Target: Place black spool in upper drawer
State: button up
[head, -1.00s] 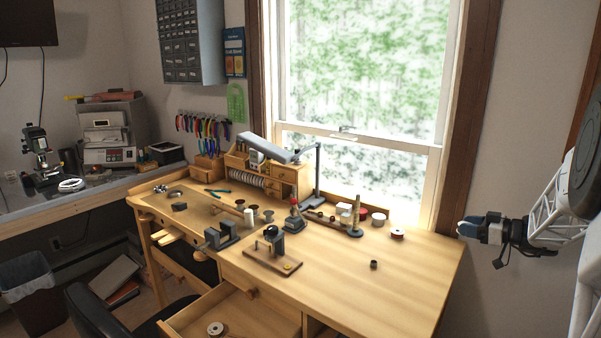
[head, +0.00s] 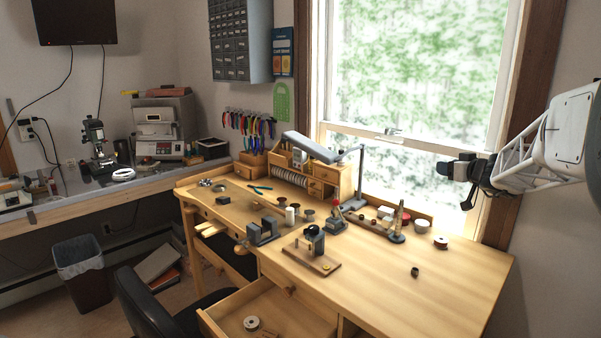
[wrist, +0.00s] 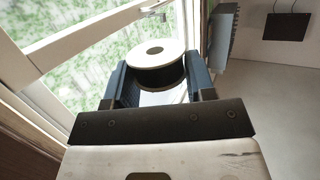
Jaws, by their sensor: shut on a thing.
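In the wrist view, the black spool (wrist: 158,77) has a pale cream flange with a centre hole and dark winding. My gripper (wrist: 157,90) is shut on it, one finger at each side. In the head view, my gripper (head: 447,168) is raised in front of the window, above the bench's right rear; the spool cannot be made out clearly there. The open upper drawer (head: 290,309) sticks out below the bench's front edge. A pale spool (head: 251,323) lies inside it.
The wooden bench (head: 440,300) carries a vise (head: 263,231), a small press on a board (head: 314,244), a lamp (head: 325,150) and several small spools. A black chair (head: 145,305) stands left of the drawer.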

jog(key=w+a+r+m+h, duration=0.1)
jog(key=a+r+h, duration=0.1)
jog(key=a+r, duration=0.5)
jog(key=w+a+r+m+h, duration=0.2)
jog(key=a+r, duration=0.6)
jog(key=a, duration=0.4)
jog(key=shift+a+m+t+h, duration=0.3)
jog(key=shift+a+t+h, duration=0.05)
jog(key=shift+t+h, duration=0.05)
jog(key=shift+w+a, duration=0.1)
jog(key=a, duration=0.6)
jog(key=shift+a, duration=0.4)
